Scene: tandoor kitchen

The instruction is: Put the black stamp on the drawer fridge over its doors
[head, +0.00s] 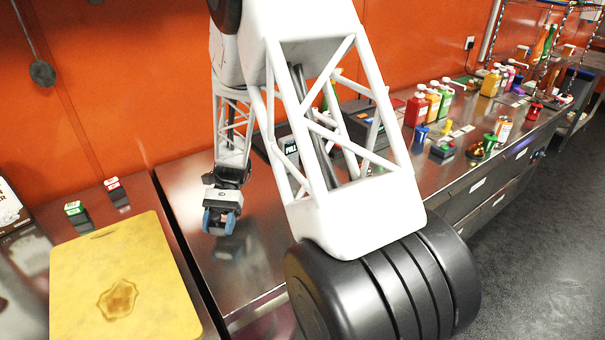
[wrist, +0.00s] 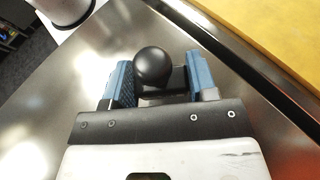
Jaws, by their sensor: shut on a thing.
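The black stamp (wrist: 155,68), with a round ball knob and a dark block beside it, sits between the blue fingers of my gripper (wrist: 160,84) in the wrist view. My gripper (head: 221,219) is shut on it and hangs above a bare steel top (head: 235,265) in the head view. The stamp can hardly be made out there. A long steel unit with drawer fronts (head: 478,188) runs along the right, seemingly the drawer fridge. My arm hides the part of its top between.
A yellow cutting board (head: 120,285) lies left of the steel top, with two small dark blocks behind it. Red, green and yellow bottles (head: 434,102), small stamps and a can (head: 503,130) crowd the right part. The steel under my gripper is clear.

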